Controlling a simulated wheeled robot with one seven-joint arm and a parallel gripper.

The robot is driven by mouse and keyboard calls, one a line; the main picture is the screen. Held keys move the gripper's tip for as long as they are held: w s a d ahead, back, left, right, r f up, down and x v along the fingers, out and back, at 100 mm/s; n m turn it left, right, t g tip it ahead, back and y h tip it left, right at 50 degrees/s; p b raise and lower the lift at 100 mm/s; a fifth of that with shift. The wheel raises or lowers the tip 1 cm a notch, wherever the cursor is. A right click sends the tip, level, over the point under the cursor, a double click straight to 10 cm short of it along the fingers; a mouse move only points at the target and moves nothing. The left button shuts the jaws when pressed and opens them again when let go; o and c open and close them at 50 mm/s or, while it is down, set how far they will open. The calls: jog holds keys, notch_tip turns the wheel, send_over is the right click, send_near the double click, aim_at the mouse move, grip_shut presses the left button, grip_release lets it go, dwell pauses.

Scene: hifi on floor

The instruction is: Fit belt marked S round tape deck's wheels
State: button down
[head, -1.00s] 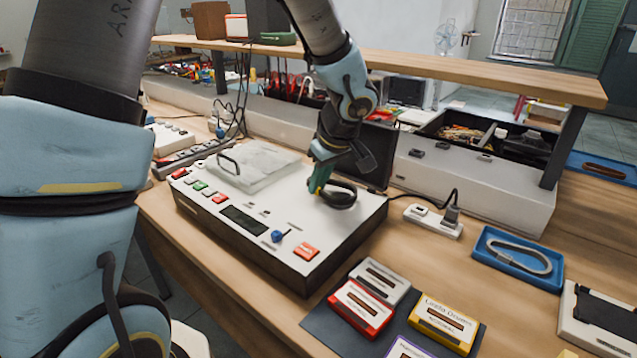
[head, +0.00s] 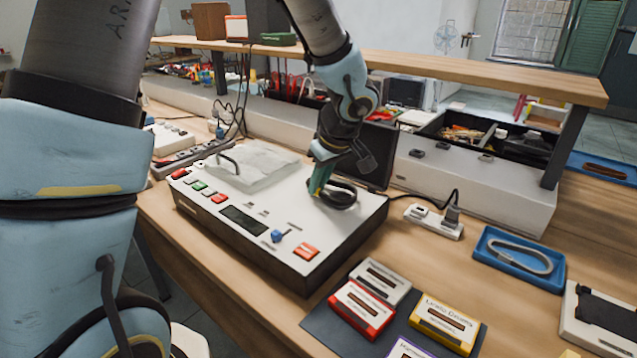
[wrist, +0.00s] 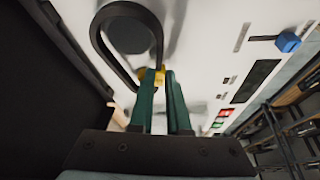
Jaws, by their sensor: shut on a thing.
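The tape deck (head: 262,225) is a white-topped box with dark sides on the bench. My gripper (head: 317,188) is low over its right rear part. In the wrist view its green fingers (wrist: 161,76) are shut on a black belt (wrist: 157,38), with something yellow at the fingertips. The belt stands out as an open loop beyond the fingers. A dark round wheel (wrist: 128,36) shows through the loop, but I cannot tell whether the belt is round it or above it. I cannot read a mark on the belt.
A clear lid (head: 250,165) stands at the deck's back left. A blue knob (head: 278,236) is at its front. Cassettes (head: 361,308) lie in front. A blue tray (head: 484,262) with a grey loop and a power strip (head: 434,221) are at right.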

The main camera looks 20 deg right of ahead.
jog(key=shift+f+b, duration=0.7)
jog(key=shift+b, duration=0.4)
dwell(0.8)
jog(key=c, duration=0.8)
grip_release()
jog(key=w+r+p+v, duration=0.1)
jog(key=w+v, duration=0.1)
jog(key=v, duration=1.4)
jog(key=shift+a, duration=0.35)
jog(key=shift+w+a+r, duration=0.1)
dwell(0.4)
